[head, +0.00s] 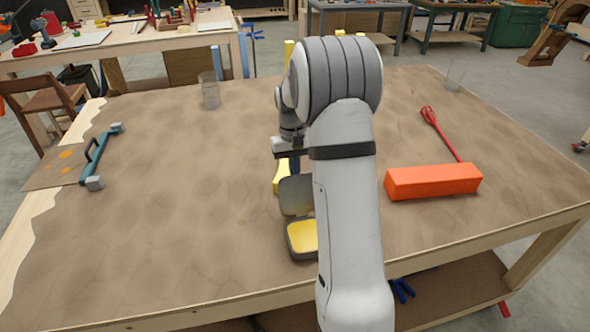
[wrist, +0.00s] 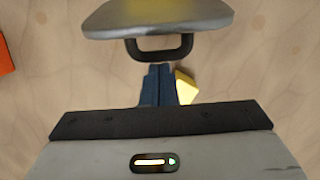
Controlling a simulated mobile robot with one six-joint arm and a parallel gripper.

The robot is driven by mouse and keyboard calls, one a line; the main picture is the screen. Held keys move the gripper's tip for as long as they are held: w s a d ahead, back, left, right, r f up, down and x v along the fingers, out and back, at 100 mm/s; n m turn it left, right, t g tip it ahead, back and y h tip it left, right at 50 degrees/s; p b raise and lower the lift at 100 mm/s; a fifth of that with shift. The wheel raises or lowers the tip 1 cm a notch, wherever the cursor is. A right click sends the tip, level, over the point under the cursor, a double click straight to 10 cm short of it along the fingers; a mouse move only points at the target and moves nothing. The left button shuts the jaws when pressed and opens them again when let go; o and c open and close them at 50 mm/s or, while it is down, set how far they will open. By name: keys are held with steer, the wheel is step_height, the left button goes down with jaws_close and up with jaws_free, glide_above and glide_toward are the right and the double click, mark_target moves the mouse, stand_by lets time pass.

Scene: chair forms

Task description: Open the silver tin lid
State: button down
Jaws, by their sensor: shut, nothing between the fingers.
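The silver tin (head: 292,248) stands near the front of the table, partly hidden behind my arm. Its yellow inside shows. Its lid (head: 295,196) is raised and stands up from the tin's far side. In the wrist view the lid (wrist: 160,16) is a grey plate with a dark loop handle (wrist: 160,54) on its edge. My gripper (wrist: 159,70) is shut and empty, its dark blue fingertips just beside the handle. I cannot tell whether they touch it. In the head view my gripper (head: 289,166) is behind the lid, mostly hidden by my arm.
A yellow object (head: 281,178) lies just behind the lid. An orange block (head: 433,181) and a red tool (head: 440,132) lie to the right. A clear glass (head: 209,91) stands at the back left, another (head: 456,74) at the back right. The left-centre table is clear.

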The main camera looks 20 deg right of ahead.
steer(key=shift+b, duration=0.35)
steer(key=shift+s+a+r+t+b, duration=0.15)
steer(key=shift+s+r+t+b, duration=0.5)
steer(key=shift+s+r, duration=0.3)
steer(key=shift+f, duration=0.1)
steer(key=w, duration=0.4)
step_height(320, 180, up, 9)
steer(key=shift+s+d+f+b, duration=0.15)
steer(key=shift+s+d+b, duration=0.05)
steer(key=shift+d+b, duration=0.1)
